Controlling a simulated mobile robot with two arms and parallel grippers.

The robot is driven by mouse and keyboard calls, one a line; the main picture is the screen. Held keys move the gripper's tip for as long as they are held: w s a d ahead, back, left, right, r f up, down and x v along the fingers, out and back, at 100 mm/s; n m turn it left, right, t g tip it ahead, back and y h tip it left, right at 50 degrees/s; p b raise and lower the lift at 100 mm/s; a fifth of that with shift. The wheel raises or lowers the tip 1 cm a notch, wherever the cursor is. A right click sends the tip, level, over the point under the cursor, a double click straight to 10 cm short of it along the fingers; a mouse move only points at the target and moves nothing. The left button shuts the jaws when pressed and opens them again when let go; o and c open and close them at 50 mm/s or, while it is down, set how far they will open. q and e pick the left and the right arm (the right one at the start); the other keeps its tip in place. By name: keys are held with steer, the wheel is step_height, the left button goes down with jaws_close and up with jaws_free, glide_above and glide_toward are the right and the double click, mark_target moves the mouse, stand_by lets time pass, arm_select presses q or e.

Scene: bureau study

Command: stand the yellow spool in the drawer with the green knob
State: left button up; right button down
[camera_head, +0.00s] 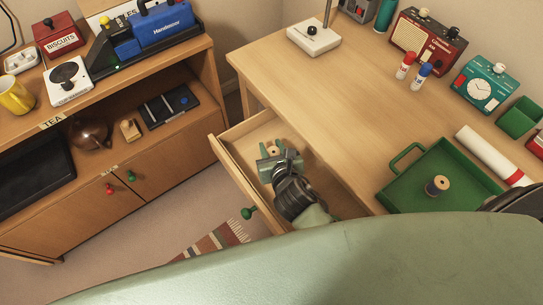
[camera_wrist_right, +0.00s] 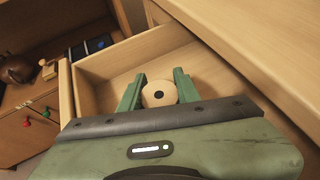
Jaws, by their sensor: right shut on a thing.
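The drawer with the green knob (camera_head: 247,213) is pulled out from the desk. Its wooden side (camera_head: 228,163) shows in the head view, and its wall also shows in the wrist view (camera_wrist_right: 90,90). My right gripper (camera_head: 271,152) reaches down into the drawer. It is shut on the yellow spool (camera_wrist_right: 158,94), whose pale round top with a dark hole shows between the green fingers. The spool looks upright; its thread is mostly hidden, and I cannot tell whether its base touches the drawer floor. My left gripper is not in view.
A green tray (camera_head: 407,197) on the desk holds another spool with dark thread (camera_head: 437,186). Glue sticks, a radio (camera_head: 428,42) and a teal clock (camera_head: 484,84) stand farther back. The middle of the desk is clear. A low cabinet (camera_head: 70,215) stands left.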

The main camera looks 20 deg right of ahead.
steer(key=shift+f+b, duration=0.6)
steer(key=shift+f, duration=1.55)
steer(key=c, duration=1)
jaws_free()
steer(key=shift+f, duration=0.15)
steer(key=p+v, duration=0.1)
steer(key=v, duration=1.1)
steer(key=shift+w, duration=0.1)
steer(key=shift+r, duration=0.25)
